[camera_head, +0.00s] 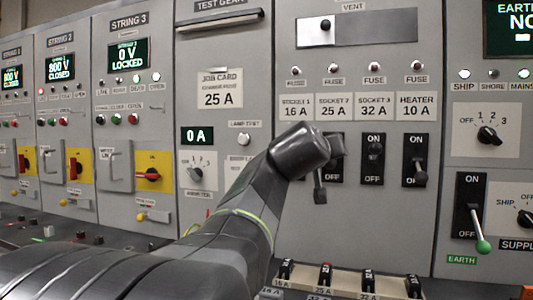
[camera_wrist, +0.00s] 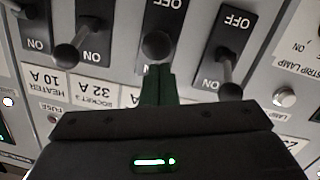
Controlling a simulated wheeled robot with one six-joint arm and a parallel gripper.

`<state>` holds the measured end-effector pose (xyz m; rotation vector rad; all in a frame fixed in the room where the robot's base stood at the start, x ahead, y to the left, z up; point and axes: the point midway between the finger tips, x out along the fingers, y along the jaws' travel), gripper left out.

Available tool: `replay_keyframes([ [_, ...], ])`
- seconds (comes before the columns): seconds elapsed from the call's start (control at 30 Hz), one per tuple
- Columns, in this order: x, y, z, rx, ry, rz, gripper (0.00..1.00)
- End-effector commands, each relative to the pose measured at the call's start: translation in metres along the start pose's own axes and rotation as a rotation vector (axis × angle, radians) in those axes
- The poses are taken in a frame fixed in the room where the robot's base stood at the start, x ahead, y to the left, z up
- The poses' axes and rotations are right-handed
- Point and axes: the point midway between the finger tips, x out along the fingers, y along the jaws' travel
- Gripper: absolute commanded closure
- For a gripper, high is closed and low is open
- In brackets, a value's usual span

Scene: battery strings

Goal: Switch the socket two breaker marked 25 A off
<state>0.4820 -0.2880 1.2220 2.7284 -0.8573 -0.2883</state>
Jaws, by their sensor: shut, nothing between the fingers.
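The socket two breaker (camera_head: 336,176), under the 25 A label (camera_head: 333,106), is partly hidden behind my wrist in the head view. In the wrist view, which is upside down, its black plate (camera_wrist: 161,14) and round lever knob (camera_wrist: 157,44) show straight ahead.
The socket one lever (camera_wrist: 229,90) and socket three lever (camera_wrist: 66,54) flank it closely, both toward ON. The heater breaker (camera_head: 415,160) has its lever down toward OFF. A ledge with small labelled handles (camera_head: 345,282) juts out below.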

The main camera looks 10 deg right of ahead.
Motion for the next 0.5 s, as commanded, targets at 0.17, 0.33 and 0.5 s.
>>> replay_keyframes([
  [0.17, 0.000, -0.004, 0.015, 0.004, 0.064, 0.021, 1.00],
  [0.33, 0.000, -0.006, 0.020, 0.009, 0.125, 0.040, 1.00],
  [0.5, 0.000, -0.008, 0.023, 0.014, 0.162, 0.049, 1.00],
])
